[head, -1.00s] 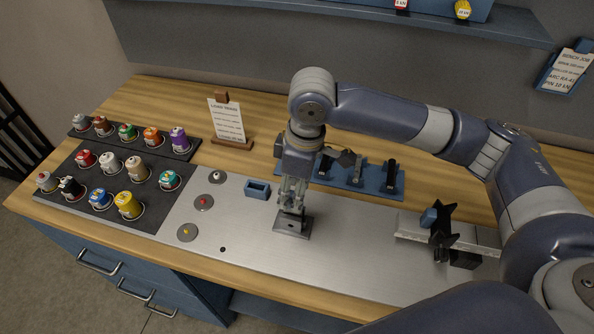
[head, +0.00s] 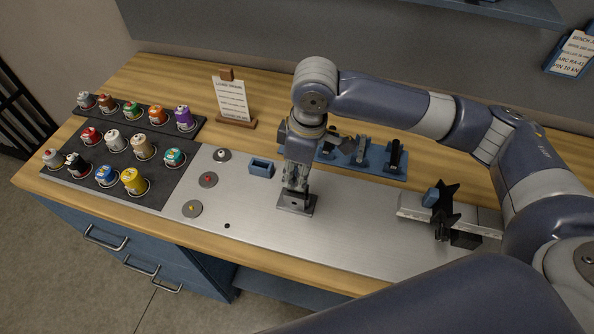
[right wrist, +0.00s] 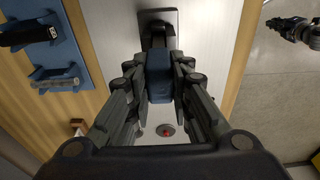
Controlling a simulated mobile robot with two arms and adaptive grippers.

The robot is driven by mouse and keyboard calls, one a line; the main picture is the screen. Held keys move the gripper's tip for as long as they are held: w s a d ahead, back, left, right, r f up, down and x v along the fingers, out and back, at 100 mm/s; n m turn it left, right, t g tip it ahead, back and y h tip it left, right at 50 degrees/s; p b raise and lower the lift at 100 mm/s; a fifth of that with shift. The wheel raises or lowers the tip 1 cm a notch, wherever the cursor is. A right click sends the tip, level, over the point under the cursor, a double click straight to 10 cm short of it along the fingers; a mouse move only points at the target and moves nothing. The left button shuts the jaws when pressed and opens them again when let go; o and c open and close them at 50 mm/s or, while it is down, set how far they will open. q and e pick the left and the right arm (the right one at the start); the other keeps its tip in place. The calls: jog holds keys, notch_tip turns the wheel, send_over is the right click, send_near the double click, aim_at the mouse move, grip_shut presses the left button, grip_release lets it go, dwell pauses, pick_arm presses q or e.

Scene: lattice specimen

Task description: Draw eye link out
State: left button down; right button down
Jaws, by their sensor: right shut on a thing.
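My right gripper (head: 296,184) points down over the metal plate, just above a dark rectangular base block (head: 297,205). In the right wrist view its fingers are closed on both sides of a blue block-like piece (right wrist: 159,76), which I take to be the eye link. The base block (right wrist: 157,18) shows just beyond this piece. The fingers hide much of the held piece in the head view, and I cannot tell whether it still touches the block. My left gripper is not in view.
A small blue open box (head: 261,168) and round discs (head: 208,180) lie left of the gripper. A blue rack (head: 368,168) with dark parts stands behind. A fixture with black knob (head: 443,205) is at right. Colored pots (head: 134,181) fill the left. The front plate is mostly clear.

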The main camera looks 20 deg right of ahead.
jog(key=shift+r+p, duration=0.7)
jog(key=shift+p, duration=0.45)
dwell(1.2)
notch_tip(320, 180, up, 8)
jog(key=p, duration=0.9)
jog(key=shift+p, duration=0.35)
